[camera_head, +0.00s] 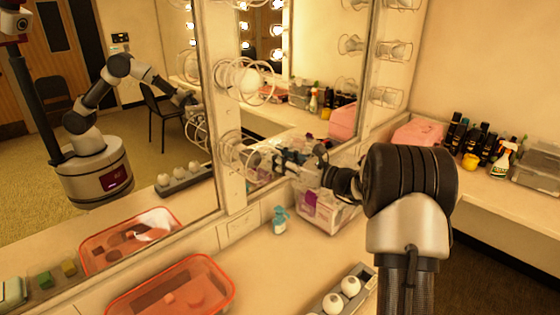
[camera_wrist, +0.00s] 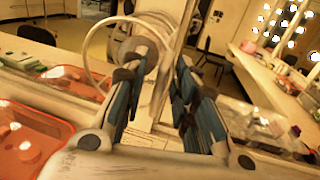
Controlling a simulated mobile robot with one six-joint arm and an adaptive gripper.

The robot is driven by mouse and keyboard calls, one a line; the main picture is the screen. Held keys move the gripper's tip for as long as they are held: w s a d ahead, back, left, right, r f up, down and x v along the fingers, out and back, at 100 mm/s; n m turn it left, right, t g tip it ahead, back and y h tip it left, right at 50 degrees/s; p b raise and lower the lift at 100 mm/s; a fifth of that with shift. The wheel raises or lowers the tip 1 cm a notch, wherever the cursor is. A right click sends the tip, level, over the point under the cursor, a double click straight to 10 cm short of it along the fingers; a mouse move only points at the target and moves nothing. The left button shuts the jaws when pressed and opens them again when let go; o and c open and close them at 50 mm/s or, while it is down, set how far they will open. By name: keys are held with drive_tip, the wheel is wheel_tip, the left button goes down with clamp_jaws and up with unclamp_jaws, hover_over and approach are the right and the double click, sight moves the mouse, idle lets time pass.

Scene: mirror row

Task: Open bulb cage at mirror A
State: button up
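A round wire bulb cage (camera_head: 224,152) is on the post between two mirrors, low down; I cannot tell whether its door is open. Its large wire ring (camera_wrist: 88,62) shows in the wrist view, passing behind the left finger. My gripper (camera_head: 278,160) is just right of this cage in the head view, fingers toward it. In the wrist view my gripper (camera_wrist: 160,95) has a gap between its blue-sided fingers, and nothing is clearly held there. Whether a finger touches the wire I cannot tell. No label marks mirror A.
An orange tray (camera_head: 228,276) stands on the counter below the left mirror. A small teal bottle (camera_head: 280,219) and a clear bin (camera_head: 322,213) stand near my arm. A bulb holder (camera_head: 345,290) lies in front. Bottles (camera_head: 478,140) line the right counter.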

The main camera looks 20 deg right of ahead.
drive_tip(key=shift+c, duration=0.4)
clamp_jaws()
